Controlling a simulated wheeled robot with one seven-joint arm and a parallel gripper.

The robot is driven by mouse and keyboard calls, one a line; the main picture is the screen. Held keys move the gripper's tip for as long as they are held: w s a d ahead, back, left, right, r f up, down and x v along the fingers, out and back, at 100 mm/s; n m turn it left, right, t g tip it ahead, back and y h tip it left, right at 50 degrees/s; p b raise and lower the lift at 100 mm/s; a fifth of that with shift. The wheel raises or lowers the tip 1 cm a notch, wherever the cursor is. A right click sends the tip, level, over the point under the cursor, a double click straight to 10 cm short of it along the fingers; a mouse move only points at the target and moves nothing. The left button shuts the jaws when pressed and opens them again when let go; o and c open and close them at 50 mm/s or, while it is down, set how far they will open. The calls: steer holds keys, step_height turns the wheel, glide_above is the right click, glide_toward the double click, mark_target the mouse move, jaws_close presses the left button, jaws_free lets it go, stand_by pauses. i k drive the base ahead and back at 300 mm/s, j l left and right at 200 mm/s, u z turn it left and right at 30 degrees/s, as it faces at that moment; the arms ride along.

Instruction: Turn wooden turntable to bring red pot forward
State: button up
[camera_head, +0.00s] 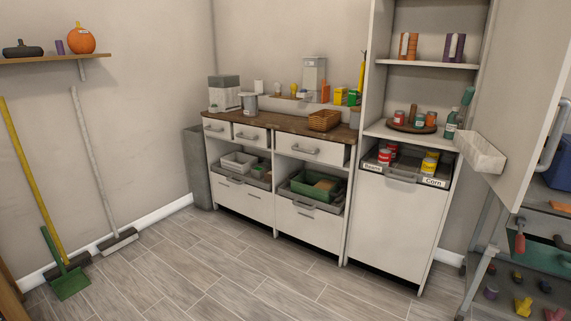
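The wooden turntable (406,128) is a flat round brown disc. It lies on the middle shelf of the tall white cabinet at the right. Small pots stand on it. The pots are too small to tell surely which one is the red pot. My gripper is not in view.
The tall cabinet's door (523,95) stands open at the right, with a white bin (481,155) on it. A green bottle (450,125) stands right of the turntable. Below, a drawer (405,180) holds cans. The grey plank floor (230,265) in front is clear.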

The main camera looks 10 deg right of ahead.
mark_target(408, 124)
steer(key=i, duration=2.55)
steer(key=i+z, duration=0.15)
steer(key=i, duration=0.3)
steer(key=i+j+z, duration=0.2)
steer(key=i, duration=0.25)
